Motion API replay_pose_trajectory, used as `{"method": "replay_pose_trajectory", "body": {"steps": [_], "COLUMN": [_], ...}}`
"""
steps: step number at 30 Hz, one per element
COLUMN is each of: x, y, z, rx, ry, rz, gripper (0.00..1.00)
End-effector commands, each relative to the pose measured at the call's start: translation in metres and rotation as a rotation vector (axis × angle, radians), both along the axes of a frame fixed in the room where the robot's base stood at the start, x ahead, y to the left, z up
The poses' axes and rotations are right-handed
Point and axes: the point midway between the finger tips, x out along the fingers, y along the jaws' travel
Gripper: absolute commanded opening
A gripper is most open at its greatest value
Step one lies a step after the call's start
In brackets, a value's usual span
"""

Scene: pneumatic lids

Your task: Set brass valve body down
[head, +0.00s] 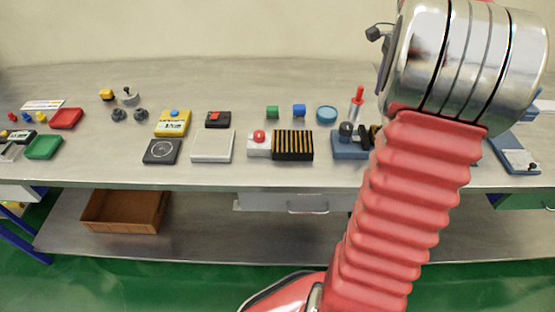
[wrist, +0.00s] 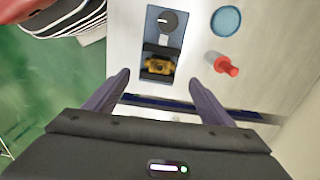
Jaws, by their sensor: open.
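The brass valve body (wrist: 158,66) lies in a dark recess of a blue fixture (wrist: 168,24) in the wrist view. A round black knob (wrist: 166,21) sits at the far end of that fixture. My gripper (wrist: 159,78) is open and empty, with its two fingertips apart on either side of the fixture's near end. I cannot tell how high the fingers are above it. In the head view the fixture (head: 349,149) shows beside my arm, which hides its right part and my gripper.
A red-handled tool (wrist: 222,64) stands close to the right finger, and a blue round dish (wrist: 226,20) lies behind it. Left of the fixture are a striped black block (head: 293,146) and a white box with a red button (head: 259,143). The bench front edge is near.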

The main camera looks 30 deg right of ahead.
Motion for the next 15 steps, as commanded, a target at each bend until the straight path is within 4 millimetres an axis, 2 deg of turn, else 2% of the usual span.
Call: {"method": "replay_pose_trajectory", "body": {"steps": [5,10,15], "x": [0.014,0.025,0.028], "y": [0.041,0.099,0.157], "z": [0.013,0.027,0.036], "rx": [-0.031,-0.074,-0.123], "ry": [-0.025,-0.057,-0.092], "rz": [0.156,0.392,0.632], "gripper": [0.76,0.76,0.76]}}
